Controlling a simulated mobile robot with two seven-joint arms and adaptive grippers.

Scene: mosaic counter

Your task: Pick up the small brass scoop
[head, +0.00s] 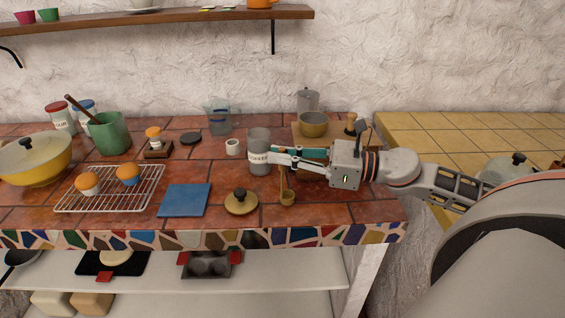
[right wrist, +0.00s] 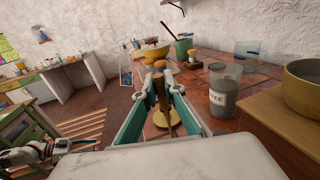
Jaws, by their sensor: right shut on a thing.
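The small brass scoop (head: 287,197) is at the counter's front right, its bowl low and its thin handle rising into my right gripper (head: 273,159). The gripper reaches in from the right and is shut on the handle. In the right wrist view the scoop (right wrist: 160,90) shows between the two teal-lined fingers (right wrist: 159,66). I cannot tell whether the bowl touches the tiles. My left gripper is not seen in the head view.
A glass canister (head: 259,155) stands just beyond my fingertips. A brass lid with a dark knob (head: 241,203) lies left of the scoop, then a blue mat (head: 185,200). A brass pot (head: 313,124) stands on a wooden board behind. The counter's mosaic front edge (head: 200,238) is close.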

